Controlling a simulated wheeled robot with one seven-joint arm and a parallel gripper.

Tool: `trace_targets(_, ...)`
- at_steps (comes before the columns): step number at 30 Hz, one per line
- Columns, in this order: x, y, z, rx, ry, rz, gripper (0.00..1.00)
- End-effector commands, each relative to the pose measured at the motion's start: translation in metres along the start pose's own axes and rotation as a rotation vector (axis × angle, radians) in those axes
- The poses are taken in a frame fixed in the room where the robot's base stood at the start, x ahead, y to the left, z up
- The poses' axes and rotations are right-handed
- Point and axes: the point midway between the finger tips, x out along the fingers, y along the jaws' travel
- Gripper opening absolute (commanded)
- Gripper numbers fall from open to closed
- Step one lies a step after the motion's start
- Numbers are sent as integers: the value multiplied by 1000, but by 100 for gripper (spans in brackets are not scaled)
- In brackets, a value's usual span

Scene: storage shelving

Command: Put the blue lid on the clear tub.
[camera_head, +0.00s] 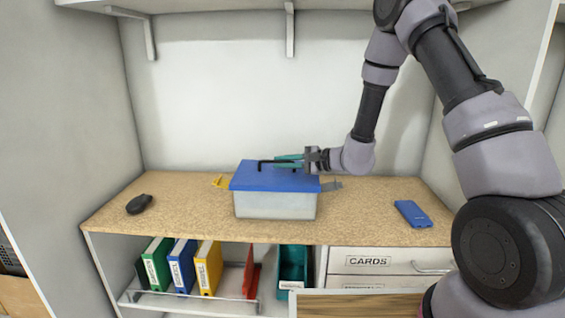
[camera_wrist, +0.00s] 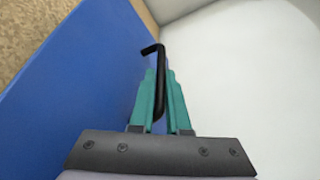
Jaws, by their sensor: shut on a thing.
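The clear tub (camera_head: 275,206) stands on the cork-coloured worktop, near its middle. The blue lid (camera_head: 262,181) lies over the tub's top, roughly lined up with it; I cannot tell whether it is fully seated or slightly above the rim. The lid also fills the left of the wrist view (camera_wrist: 75,90). My gripper (camera_head: 287,160) comes in from the right above the lid, its teal fingers shut on the lid's black handle (camera_wrist: 161,85). The tub is hidden in the wrist view.
A black mouse-like object (camera_head: 140,204) lies at left, a blue flat object (camera_head: 412,213) at right. Binders (camera_head: 182,266) stand below. The worktop between is clear.

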Motion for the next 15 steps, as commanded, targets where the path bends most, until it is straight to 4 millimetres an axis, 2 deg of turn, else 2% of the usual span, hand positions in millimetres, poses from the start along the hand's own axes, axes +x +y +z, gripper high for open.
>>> trace_targets(2, 0, 0, 0, 0, 0, 0, 0)
trace_targets(3, 0, 0, 0, 0, 0, 0, 18)
trace_targets(5, 0, 0, 0, 0, 0, 0, 41)
trace_targets(6, 0, 0, 0, 0, 0, 0, 49)
trace_targets(15, -1, 0, 0, 0, 1, 0, 49)
